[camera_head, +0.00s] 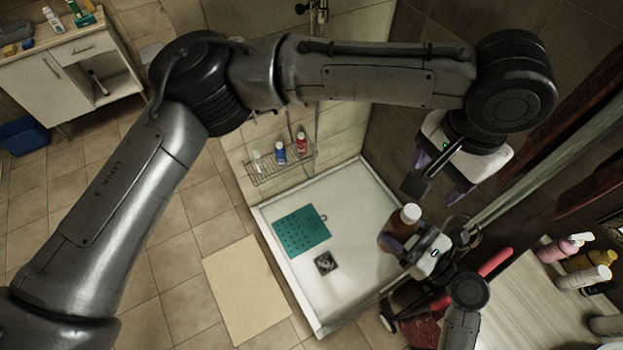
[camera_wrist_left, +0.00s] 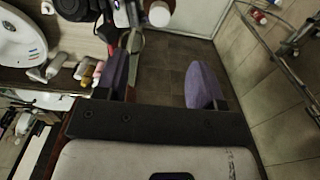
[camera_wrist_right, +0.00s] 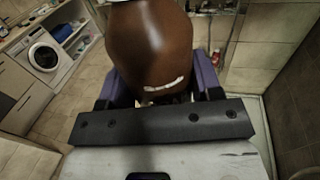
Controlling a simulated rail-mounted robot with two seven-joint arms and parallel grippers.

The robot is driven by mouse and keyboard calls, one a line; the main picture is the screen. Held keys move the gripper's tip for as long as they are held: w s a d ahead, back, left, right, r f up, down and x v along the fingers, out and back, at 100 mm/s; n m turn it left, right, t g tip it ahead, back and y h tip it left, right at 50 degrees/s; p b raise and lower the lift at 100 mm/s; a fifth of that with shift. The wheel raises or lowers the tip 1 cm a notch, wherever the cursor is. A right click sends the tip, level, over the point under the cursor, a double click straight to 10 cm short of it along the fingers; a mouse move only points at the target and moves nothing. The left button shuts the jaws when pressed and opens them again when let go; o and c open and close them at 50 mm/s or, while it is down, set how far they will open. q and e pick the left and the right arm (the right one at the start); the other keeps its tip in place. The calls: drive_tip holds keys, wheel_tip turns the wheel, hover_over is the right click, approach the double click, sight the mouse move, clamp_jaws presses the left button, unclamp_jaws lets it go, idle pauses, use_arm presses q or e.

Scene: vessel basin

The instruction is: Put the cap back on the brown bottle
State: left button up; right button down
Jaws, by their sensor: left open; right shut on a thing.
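The brown bottle (camera_head: 394,230) is held by my right gripper (camera_head: 404,244), whose purple fingers close around its sides. In the right wrist view the brown bottle (camera_wrist_right: 150,45) fills the space between the fingers. A white cap (camera_head: 410,213) shows at the bottle's top end; it also shows in the left wrist view (camera_wrist_left: 159,13). I cannot tell how firmly it sits. My left gripper (camera_head: 436,188) is open and empty, a little above and to the right of the cap. In the left wrist view the cap lies beyond its fingertips, apart from them.
Below is a white shower tray (camera_head: 350,205) with a teal mat (camera_head: 301,231) and a drain. A wire rack (camera_head: 280,165) with bottles hangs on the wall. A counter (camera_head: 535,305) with several bottles stands at the right. A red-handled item (camera_head: 495,262) is near my right gripper.

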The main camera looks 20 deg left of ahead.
use_arm(q)
drive_tip(key=s+d+f+m+h, duration=0.2)
drive_tip(key=s+d+f+h, duration=0.2)
drive_tip(key=s+f+h, duration=0.55)
drive_tip(key=s+a+f+n+t+y, duration=0.35)
drive_tip(key=a+f+n, duration=0.25)
drive_tip(key=a+f, duration=1.1)
drive_tip(key=s+a+f+n+y, duration=0.1)
drive_tip(key=s+a+f+y, duration=0.4)
drive_tip(key=s+a+f, duration=0.5)
drive_tip(key=s+a, duration=0.2)
drive_tip(key=a, duration=0.1)
drive_tip(key=shift+s+a+y, duration=0.35)
drive_tip(key=shift+s+y, duration=0.05)
use_arm(e)
drive_tip(key=shift+r, duration=0.1)
